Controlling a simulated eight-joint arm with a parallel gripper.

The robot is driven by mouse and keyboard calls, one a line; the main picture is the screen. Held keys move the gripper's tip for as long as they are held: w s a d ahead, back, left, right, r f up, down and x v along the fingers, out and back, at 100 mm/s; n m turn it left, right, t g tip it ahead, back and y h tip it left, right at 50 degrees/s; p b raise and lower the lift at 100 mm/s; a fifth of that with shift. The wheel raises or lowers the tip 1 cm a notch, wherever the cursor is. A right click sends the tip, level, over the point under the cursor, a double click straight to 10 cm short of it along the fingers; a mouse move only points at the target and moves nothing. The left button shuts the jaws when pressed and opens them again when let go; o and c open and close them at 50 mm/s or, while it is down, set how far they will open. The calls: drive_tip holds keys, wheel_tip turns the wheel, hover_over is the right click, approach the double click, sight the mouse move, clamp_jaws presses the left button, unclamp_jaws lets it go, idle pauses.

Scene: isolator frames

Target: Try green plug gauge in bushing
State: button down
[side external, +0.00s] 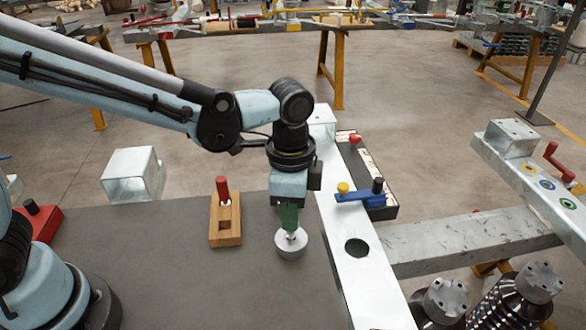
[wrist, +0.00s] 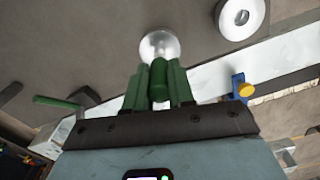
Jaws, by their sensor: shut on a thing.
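My gripper (side external: 289,215) is shut on the green plug gauge, above the grey table. Its green handle shows between the green fingers in the wrist view (wrist: 158,75). The gauge's silver end (wrist: 158,45) points down. A silver ring, the bushing (wrist: 240,15), lies on the table, to the upper right of the gauge end and apart from it in the wrist view. In the side view the gauge end overlaps the bushing (side external: 291,250) and hides its hole. The gauge appears raised and not in the bushing, though the exact height is hard to tell.
A wooden block (side external: 226,235) with a red-handled piece (side external: 222,190) stands left of my gripper. A pale metal beam (side external: 340,225) with a dark hole (side external: 357,247) runs just right. A blue fixture (side external: 360,195) with a yellow knob (side external: 342,187) sits across it. The table front is clear.

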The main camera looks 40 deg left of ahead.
drive_tip(key=shift+f, duration=0.4)
idle(0.3)
drive_tip(key=shift+r, duration=0.15)
idle(0.7)
drive_tip(key=shift+r, duration=3.6)
